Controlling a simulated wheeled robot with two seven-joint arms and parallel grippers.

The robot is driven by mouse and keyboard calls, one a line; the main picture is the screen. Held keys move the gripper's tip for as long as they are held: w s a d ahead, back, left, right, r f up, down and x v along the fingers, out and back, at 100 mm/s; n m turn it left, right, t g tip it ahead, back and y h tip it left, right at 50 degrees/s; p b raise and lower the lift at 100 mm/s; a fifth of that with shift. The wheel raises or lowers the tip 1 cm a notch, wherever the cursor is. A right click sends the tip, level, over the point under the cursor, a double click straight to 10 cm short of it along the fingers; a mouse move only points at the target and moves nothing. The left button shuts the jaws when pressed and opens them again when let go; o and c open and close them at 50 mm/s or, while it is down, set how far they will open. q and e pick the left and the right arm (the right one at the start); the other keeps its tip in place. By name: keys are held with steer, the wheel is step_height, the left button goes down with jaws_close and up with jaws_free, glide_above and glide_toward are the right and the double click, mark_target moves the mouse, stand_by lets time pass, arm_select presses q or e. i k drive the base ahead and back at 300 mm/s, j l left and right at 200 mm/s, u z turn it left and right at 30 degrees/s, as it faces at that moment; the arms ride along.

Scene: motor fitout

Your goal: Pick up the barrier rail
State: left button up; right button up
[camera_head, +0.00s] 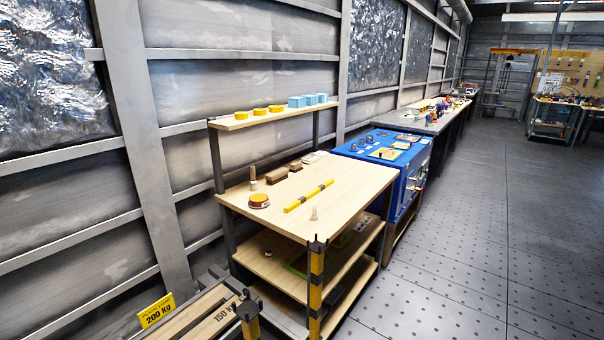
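The barrier rail (296,206) appears to be the thin yellow bar with dark bands lying flat on the wooden workbench top (345,180). It lies at a slant, its far end toward the back right. Nothing covers it. Neither of my grippers is in view.
A round yellow-and-red item (259,200), brown blocks (277,174) and small pegs (314,214) stand near the rail. A yellow-and-black post (316,285) rises at the bench's front corner. The shelf above (240,122) holds yellow discs and blue blocks. Floor (470,240) on the right is clear.

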mark_target(304, 198)
steer(key=i+l+u, duration=0.1)
steer(key=i+l, duration=0.3)
steer(key=l, duration=0.25)
steer(key=i+l+u, duration=0.25)
steer(key=i+l, duration=0.15)
steer(key=i+l+u, duration=0.15)
steer(key=l, duration=0.2)
steer(key=i+l+u, duration=0.1)
steer(key=i+l, duration=0.15)
steer(key=i+l+u, duration=0.1)
steer(key=l, duration=0.3)
steer(key=i+l+u, duration=0.1)
steer(key=i+l, duration=0.15)
steer(key=i+l+u, duration=0.15)
steer(key=l, duration=0.35)
